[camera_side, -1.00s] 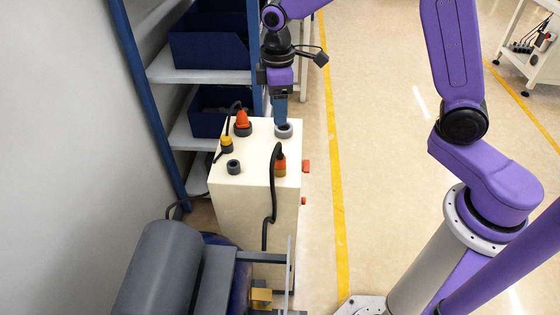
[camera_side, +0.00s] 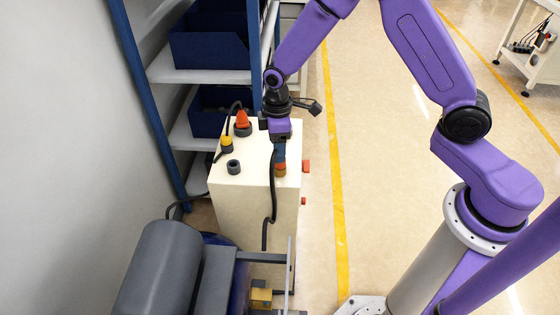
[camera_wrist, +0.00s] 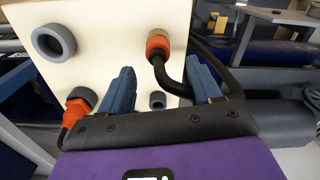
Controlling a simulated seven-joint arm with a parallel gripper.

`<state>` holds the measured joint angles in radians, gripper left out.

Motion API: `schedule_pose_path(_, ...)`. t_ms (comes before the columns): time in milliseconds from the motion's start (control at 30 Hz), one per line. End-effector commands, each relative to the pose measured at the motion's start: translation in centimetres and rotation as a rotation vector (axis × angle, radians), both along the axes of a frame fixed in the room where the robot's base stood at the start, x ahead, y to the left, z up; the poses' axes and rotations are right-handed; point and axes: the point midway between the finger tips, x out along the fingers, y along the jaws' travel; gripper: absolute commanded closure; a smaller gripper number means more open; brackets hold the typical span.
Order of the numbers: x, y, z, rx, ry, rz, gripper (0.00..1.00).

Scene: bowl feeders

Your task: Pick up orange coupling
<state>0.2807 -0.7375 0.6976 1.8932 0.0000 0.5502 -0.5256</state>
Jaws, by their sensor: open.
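Two orange couplings sit on the cream box. The front-right orange coupling (camera_side: 281,166) has a brass-coloured band at its base and a black hose. In the wrist view this coupling (camera_wrist: 158,43) stands beyond the fingertips, and its hose passes between the blue fingers. The other, an orange cone-shaped coupling (camera_side: 242,120), sits in a grey ring at the back left; it also shows at lower left in the wrist view (camera_wrist: 74,109). My gripper (camera_side: 281,150) points down above the front-right coupling, partly covering it. In the wrist view my gripper (camera_wrist: 164,80) is open, with nothing clamped.
The cream box (camera_side: 255,195) also bears an empty grey socket (camera_side: 233,167) and a yellow-topped connector (camera_side: 227,142). Another grey socket (camera_wrist: 53,42) shows in the wrist view. A blue-framed shelf (camera_side: 190,75) with bins stands behind, left of my arm. Open floor lies to the right.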

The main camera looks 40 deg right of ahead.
Motion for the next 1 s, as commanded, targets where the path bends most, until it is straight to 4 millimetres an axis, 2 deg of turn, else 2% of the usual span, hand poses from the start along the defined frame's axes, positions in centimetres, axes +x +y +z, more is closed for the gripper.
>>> schedule_pose_path(333, -0.2, -0.6, -4.3, -0.002, 0.004, 0.0, 0.37)
schedule_pose_path(467, -0.1, -0.5, -5.0, -0.001, 0.001, 0.0, 0.37)
schedule_pose_path(700, -0.1, -0.5, -5.0, 0.0, 0.0, 0.0, 0.37)
schedule_pose_path(900, -0.1, -0.5, -5.0, 0.0, 0.0, 0.0, 1.0)
schedule_pose_path(1000, -0.1, -0.5, -5.0, 0.0, 0.0, 0.0, 1.0)
